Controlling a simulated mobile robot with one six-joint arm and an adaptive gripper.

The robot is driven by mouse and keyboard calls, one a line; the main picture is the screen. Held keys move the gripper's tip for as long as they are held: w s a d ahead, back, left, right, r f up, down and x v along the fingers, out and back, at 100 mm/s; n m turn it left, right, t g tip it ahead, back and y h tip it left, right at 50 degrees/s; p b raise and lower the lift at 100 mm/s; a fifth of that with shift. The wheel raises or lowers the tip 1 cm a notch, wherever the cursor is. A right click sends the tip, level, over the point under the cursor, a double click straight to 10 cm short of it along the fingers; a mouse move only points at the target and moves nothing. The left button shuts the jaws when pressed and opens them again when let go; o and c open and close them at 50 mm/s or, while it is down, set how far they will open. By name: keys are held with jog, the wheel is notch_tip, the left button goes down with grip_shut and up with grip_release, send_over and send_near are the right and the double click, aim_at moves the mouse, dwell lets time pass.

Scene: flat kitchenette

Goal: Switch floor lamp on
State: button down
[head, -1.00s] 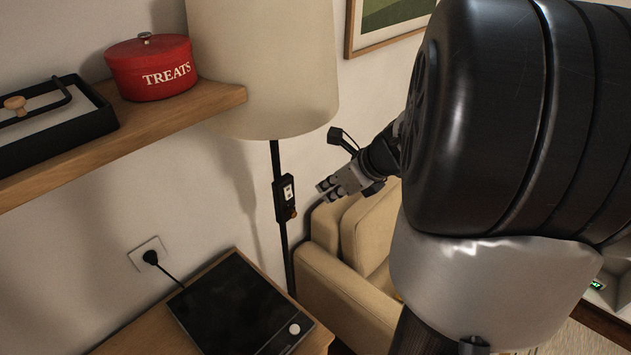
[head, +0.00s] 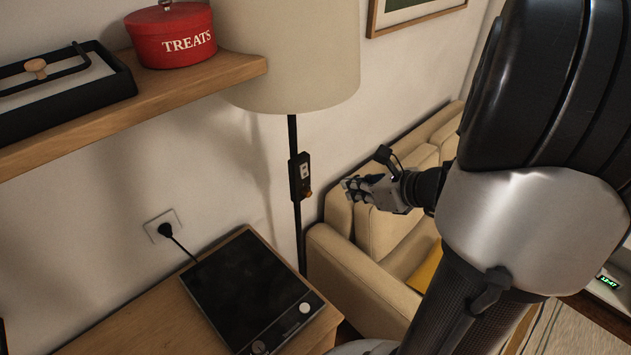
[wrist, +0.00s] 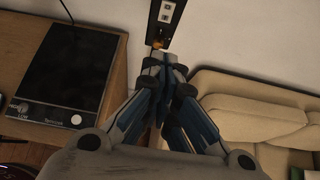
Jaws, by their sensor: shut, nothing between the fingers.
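The floor lamp has a cream shade (head: 295,60) with no clear glow and a thin black pole (head: 297,235). A black switch box (head: 300,177) with a white marking is on the pole. A small orange knob (head: 309,194) sits at its lower end. My gripper (head: 346,188) is to the right of the box in the head view, apart from it, with its fingers pointing left. In the wrist view the closed fingertips (wrist: 165,62) appear just below the orange knob (wrist: 158,44) and the switch box (wrist: 167,18). I cannot tell whether they touch the knob.
A black hotplate (head: 245,290) lies on a wooden counter (head: 120,325) left of the pole. A wooden shelf (head: 200,88) with a red treats tin (head: 172,38) and a black tray (head: 125,82) is at upper left. A beige sofa (head: 350,275) stands behind my gripper.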

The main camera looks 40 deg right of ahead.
jog(key=b, duration=0.4)
send_near(304, 171)
jog(key=shift+w+a+f, duration=0.1)
jog(key=shift+w+f, duration=0.6)
jog(key=shift+f, duration=0.45)
jog(key=shift+w+a+f, duration=0.1)
jog(key=shift+w+f, duration=0.6)
jog(key=shift+f, duration=0.45)
jog(key=shift+w+f, duration=0.7)
jog(key=shift+f, duration=0.45)
jog(key=shift+w+f+b, duration=0.25)
jog(key=shift+b, duration=0.1)
jog(key=shift+r, duration=0.25)
